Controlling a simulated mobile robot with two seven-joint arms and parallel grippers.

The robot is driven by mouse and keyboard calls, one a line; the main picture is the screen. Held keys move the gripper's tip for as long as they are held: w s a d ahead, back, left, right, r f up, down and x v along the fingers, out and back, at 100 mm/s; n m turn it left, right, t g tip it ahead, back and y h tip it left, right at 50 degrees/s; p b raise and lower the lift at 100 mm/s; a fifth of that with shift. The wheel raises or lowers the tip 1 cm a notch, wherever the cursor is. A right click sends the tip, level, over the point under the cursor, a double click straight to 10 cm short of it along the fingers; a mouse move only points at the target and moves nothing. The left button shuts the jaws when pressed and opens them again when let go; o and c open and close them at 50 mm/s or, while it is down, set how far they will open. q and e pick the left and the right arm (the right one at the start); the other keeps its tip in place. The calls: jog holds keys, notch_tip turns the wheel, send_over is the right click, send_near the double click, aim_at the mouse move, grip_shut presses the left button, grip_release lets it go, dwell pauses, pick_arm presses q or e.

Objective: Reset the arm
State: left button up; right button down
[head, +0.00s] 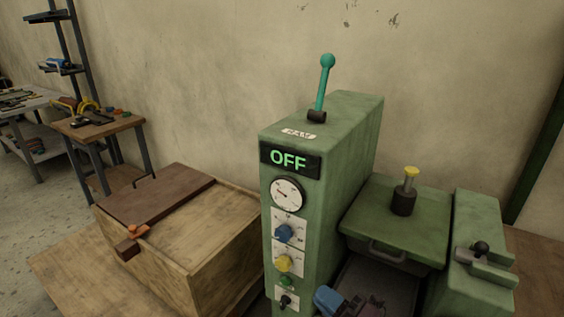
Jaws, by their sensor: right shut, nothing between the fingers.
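Only a small part of my right gripper seems to show, as a blue and dark shape (335,300) at the bottom edge, right of the machine's control column. It is shut with nothing in it. Its fingertips are hard to make out, and the rest of the arm is outside the picture. My left gripper is not in view. The green machine (350,150) stands close in front, with a teal lever (323,85) standing up on top. Its display (290,160) reads OFF.
A wooden box (215,240) with a brown lid (160,195) stands left of the machine. A green cover (400,225) with a yellow-topped knob (408,190) and a green block (480,225) stand at the right. A tool table (100,130) is farther back left.

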jog(key=s+d+f+m+g+h, duration=0.1)
jog(key=s+d+f+m+h, duration=0.6)
jog(key=m, duration=0.5)
jog(key=s+d+f+m+g+h, duration=0.1)
jog(key=s+d+f+m+h, duration=0.7)
jog(key=d+f+m, duration=0.3)
jog(key=shift+d+f+m+h, duration=0.4)
jog(key=shift+d+m, duration=0.2)
jog(key=shift+m, duration=0.6)
jog(key=c, duration=1.8)
grip_release()
jog(key=shift+c, duration=0.2)
